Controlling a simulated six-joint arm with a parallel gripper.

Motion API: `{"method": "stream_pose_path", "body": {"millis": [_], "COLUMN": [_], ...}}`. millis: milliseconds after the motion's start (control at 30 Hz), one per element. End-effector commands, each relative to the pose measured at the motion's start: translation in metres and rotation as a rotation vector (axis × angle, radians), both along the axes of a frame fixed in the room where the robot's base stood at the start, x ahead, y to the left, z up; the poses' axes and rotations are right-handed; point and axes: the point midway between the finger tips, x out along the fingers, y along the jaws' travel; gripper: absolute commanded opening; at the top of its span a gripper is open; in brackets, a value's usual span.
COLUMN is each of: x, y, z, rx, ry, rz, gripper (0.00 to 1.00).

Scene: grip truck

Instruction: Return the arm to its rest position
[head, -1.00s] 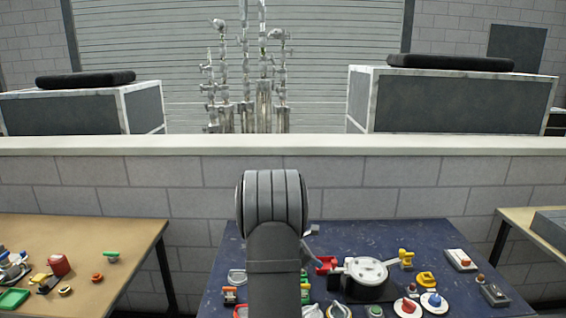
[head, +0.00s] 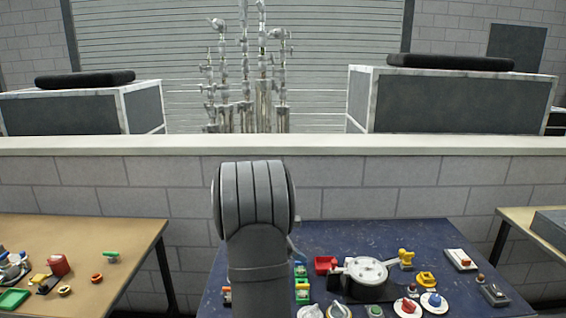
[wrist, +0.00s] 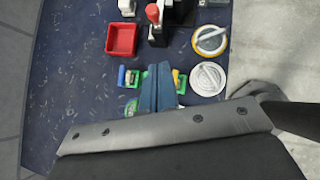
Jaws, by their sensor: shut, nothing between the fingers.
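My arm (head: 255,215) rises in the middle of the head view, bent at a thick grey joint above the near part of the blue table (head: 340,235). Most of my gripper is hidden behind the arm there. In the wrist view my gripper (wrist: 158,72) shows as two blue-grey fingers pressed together, with nothing between them. They point over the blue table top, in front of small green, blue and yellow parts (wrist: 130,78). I cannot tell how high above the table they are.
A red open box (head: 326,264), a white round device (head: 366,270) on a black base, a yellow part (head: 405,257) and several knobs and switches stand on the blue table. A brown table (head: 125,240) with small parts is at left. A low wall (head: 400,185) runs behind.

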Motion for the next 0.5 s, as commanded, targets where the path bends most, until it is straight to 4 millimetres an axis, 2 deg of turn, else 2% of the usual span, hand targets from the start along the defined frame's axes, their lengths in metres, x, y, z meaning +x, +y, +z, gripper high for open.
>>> {"method": "stream_pose_path", "body": {"millis": [300, 400, 433, 467, 500], "x": [0.014, 0.02, 0.023, 0.03, 0.028], "y": [-0.044, -0.064, -0.066, -0.059, -0.049], "z": [-0.046, -0.048, -0.049, -0.049, -0.048], "rx": [0.0, 0.0, 0.0, 0.0, 0.0], "ry": [0.001, -0.004, -0.003, -0.004, -0.003], "rz": [-0.002, -0.005, -0.003, 0.001, 0.004], "gripper": [0.0, 0.0, 0.0, 0.0, 0.0]}}
